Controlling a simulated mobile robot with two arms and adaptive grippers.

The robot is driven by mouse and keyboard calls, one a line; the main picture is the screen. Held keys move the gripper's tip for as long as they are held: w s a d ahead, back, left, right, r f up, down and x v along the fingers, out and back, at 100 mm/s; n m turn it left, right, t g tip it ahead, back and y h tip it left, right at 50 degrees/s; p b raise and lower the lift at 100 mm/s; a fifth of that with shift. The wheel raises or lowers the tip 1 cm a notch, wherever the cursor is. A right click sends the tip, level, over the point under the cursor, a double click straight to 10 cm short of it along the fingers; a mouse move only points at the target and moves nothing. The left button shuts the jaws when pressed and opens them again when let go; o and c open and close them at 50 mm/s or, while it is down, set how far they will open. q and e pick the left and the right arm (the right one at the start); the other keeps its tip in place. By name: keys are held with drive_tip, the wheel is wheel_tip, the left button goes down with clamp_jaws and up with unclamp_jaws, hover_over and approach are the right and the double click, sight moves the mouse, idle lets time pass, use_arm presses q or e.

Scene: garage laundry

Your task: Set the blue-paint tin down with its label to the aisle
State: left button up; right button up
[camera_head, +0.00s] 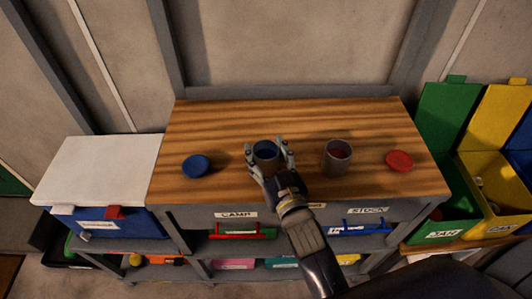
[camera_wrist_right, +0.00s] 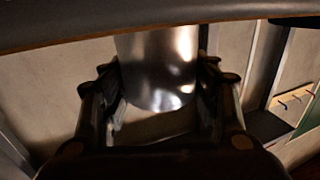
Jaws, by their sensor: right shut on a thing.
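The blue-paint tin (camera_head: 266,151) is a grey metal can, open at the top with blue inside, at the middle of the wooden bench top. My right gripper (camera_head: 268,158) is shut on it, a finger on either side. In the right wrist view the tin's bare shiny wall (camera_wrist_right: 158,70) shows between the fingers (camera_wrist_right: 160,88). No label shows on the visible part of the wall. I cannot tell whether the tin's base touches the bench. My left gripper is not in view.
The bench top (camera_head: 230,120) also holds a blue lid (camera_head: 197,165) at left, a red-paint tin (camera_head: 337,156) right of my gripper and a red lid (camera_head: 399,160). A white-lidded blue box (camera_head: 95,170) stands left. Green (camera_head: 445,120) and yellow (camera_head: 503,115) bins stand right. The bench's back strip is clear.

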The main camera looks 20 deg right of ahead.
drive_tip(key=shift+s+a+r, duration=0.1)
drive_tip(key=shift+s+r, duration=0.05)
drive_tip(key=shift+s, duration=0.1)
drive_tip(key=o, duration=1)
drive_tip(key=shift+f, duration=0.2)
drive_tip(key=shift+o, duration=0.7)
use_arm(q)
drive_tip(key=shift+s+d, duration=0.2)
use_arm(e)
drive_tip(key=shift+r, duration=0.15)
drive_tip(key=shift+s, duration=0.1)
use_arm(q)
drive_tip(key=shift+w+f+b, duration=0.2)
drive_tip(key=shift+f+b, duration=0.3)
drive_tip(key=shift+b, duration=0.05)
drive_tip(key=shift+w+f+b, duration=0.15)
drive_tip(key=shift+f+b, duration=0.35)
use_arm(e)
drive_tip(key=s, duration=1.1)
drive_tip(key=shift+s+d, duration=0.25)
drive_tip(key=shift+s, duration=0.1)
